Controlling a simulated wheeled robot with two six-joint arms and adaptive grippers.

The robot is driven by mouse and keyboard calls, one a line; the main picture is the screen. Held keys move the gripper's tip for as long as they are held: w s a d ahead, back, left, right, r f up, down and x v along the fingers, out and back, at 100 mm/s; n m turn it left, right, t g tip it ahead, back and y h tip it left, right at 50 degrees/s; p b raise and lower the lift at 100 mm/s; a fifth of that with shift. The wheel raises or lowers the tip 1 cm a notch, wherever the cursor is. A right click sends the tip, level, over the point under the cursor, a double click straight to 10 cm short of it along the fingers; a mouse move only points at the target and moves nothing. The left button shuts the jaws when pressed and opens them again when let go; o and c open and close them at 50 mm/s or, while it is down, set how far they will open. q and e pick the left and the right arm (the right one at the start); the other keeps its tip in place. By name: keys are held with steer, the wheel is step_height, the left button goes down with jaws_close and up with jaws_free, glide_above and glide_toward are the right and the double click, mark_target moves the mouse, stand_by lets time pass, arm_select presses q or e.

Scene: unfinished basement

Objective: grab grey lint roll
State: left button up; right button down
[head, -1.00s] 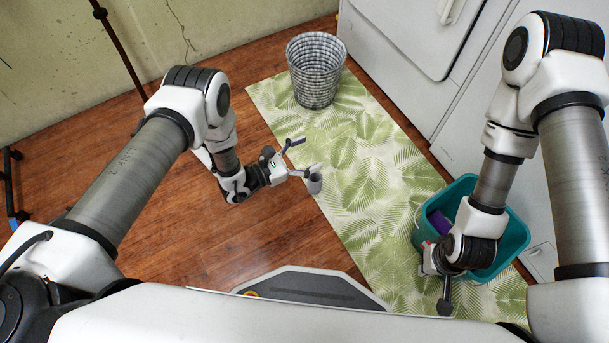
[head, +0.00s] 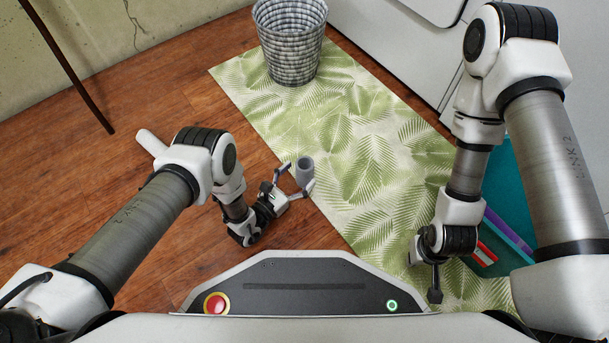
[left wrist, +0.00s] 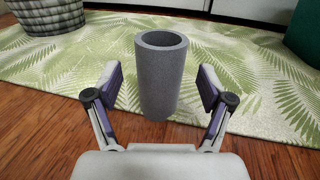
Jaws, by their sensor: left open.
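The grey lint roll (head: 305,168) is a hollow grey cylinder, standing upright near the edge of the leaf-pattern rug. In the left wrist view the roll (left wrist: 161,85) stands between my two finger pads, with a visible gap on each side. My left gripper (head: 294,177) is open, with its fingers on either side of the roll; its opening also shows in the left wrist view (left wrist: 161,82). Nothing is held in it. My right gripper (head: 434,280) hangs by the teal bin; its fingers are mostly hidden, so its jaw state is unclear.
A grey woven basket (head: 290,45) stands at the rug's far end. A teal bin (head: 500,180) with purple and red items is at right, partly behind my right arm. The green leaf rug (head: 350,130) is otherwise clear. Wood floor lies at left.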

arm_select(q)
steer(key=x, duration=0.1)
steer(key=b+x, duration=0.1)
steer(key=shift+w+d+f, duration=0.25)
steer(key=shift+f, duration=0.05)
arm_select(e)
steer(key=f, duration=0.3)
steer(key=shift+w, duration=0.4)
arm_select(q)
steer(key=shift+w+r, duration=0.1)
steer(key=shift+r, duration=0.1)
arm_select(e)
steer(key=shift+r, duration=0.15)
arm_select(q)
steer(key=c, duration=1.3)
steer(key=shift+o, duration=0.2)
steer(key=shift+r, duration=0.15)
arm_select(e)
steer(key=shift+s+d+r, duration=0.1)
steer(key=shift+r, duration=0.05)
